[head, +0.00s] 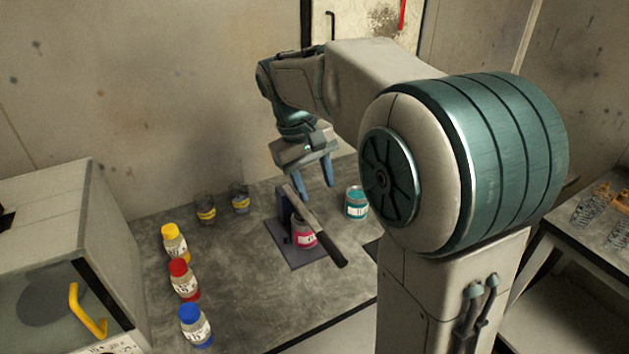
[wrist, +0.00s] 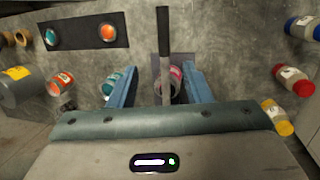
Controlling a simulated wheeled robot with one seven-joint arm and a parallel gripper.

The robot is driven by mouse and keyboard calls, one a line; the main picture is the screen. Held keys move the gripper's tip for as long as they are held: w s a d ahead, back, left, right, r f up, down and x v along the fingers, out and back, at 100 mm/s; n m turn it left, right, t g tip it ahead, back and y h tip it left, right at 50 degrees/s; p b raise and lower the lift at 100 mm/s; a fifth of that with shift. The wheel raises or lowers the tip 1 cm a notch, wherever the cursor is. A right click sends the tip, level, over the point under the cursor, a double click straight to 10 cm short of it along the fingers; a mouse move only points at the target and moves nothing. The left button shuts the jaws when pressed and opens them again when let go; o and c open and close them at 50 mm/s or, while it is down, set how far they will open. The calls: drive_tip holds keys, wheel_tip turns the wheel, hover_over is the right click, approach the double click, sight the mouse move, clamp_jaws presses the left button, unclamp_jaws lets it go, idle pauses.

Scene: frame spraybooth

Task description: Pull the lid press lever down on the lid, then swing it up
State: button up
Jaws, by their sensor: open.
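The lid press stands on a dark base plate (head: 297,256) on the bench. Its lever (head: 316,226) slants across the top of a pink-labelled can (head: 303,236) and ends in a dark grip toward the front right. I cannot tell whether it touches the lid. My gripper (head: 315,193) is open and empty, pointing down above and behind the press. In the wrist view the lever (wrist: 164,55) runs lengthwise between my two spread blue fingers, clear of both. The can (wrist: 176,77) is partly hidden behind the lever.
A teal can (head: 356,205) stands right of the press. Two yellow-banded jars (head: 205,211) and bottles with yellow, red (head: 183,279) and blue caps stand left. A cabinet with a yellow handle (head: 87,310) is far left. The wrist view shows an orange can (wrist: 62,82) and a dark mat (wrist: 80,36).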

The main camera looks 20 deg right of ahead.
drive_tip(key=s+f+m+t+y, duration=0.1)
drive_tip(key=s+f+t, duration=0.1)
drive_tip(key=s, duration=0.6)
drive_tip(key=s+f+m+t+y, duration=0.1)
drive_tip(key=s+f+t, duration=0.1)
drive_tip(key=s, duration=0.6)
drive_tip(key=shift+s+d+f+m, duration=0.3)
drive_tip(key=shift+d+f, duration=0.05)
drive_tip(key=shift+f, duration=0.15)
drive_tip(key=shift+s+f+t+y, duration=0.25)
drive_tip(key=shift+t+y, duration=0.05)
drive_tip(key=shift+c, duration=1)
drive_tip(key=shift+s+f, duration=0.1)
drive_tip(key=shift+s, duration=0.05)
clamp_jaws()
drive_tip(key=shift+d, duration=0.1)
